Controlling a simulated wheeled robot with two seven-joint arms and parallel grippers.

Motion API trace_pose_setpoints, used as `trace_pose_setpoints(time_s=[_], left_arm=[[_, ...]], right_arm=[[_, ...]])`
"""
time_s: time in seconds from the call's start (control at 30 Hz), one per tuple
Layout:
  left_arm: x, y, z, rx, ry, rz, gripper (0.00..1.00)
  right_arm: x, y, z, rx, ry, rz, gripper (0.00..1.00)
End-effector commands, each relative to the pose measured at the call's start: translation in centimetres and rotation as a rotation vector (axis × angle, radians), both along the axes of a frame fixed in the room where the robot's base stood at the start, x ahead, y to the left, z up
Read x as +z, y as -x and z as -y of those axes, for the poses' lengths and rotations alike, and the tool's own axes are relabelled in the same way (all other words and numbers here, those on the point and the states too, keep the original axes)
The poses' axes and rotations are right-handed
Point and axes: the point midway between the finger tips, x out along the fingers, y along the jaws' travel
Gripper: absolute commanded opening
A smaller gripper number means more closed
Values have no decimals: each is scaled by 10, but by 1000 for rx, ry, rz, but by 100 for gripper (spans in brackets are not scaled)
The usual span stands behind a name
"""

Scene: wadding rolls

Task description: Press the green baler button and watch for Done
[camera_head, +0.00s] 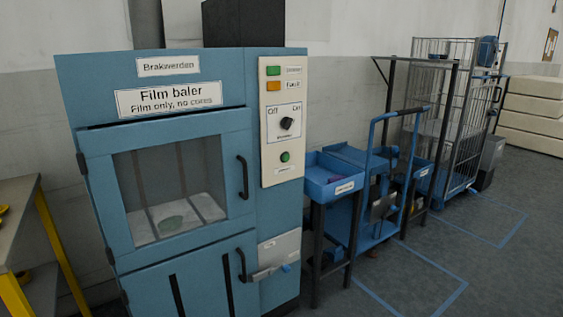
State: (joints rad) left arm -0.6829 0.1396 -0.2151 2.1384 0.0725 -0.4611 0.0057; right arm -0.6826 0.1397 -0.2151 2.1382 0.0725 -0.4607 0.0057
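The blue film baler (225,265) stands at the left centre, with its upper windowed door shut. Its cream control panel (270,168) is on the right of its front. A round green button (285,157) sits low on the panel, above a small label. A black rotary knob (287,123) sits between. Neither of my grippers is in view.
A blue cart (343,247) with trays stands right of the baler, and a wire cage trolley (457,120) behind it. A table with yellow legs (62,250) is at the left edge. Blue tape (448,300) marks open grey floor at the right.

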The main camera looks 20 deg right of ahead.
Motion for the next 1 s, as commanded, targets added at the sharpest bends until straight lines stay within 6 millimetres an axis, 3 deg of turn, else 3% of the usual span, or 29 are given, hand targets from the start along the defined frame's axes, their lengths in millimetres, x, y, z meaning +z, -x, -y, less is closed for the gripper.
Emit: trace_pose_setpoints(time_s=[0.47, 0.5, 0.6, 0.63, 1.0], left_arm=[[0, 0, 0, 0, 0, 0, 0], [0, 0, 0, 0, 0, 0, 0], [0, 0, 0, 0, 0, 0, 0], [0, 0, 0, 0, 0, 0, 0], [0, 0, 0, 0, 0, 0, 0]], right_arm=[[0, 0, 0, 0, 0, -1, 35], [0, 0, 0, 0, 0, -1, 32], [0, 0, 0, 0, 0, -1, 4], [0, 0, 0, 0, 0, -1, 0], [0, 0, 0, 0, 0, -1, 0]])
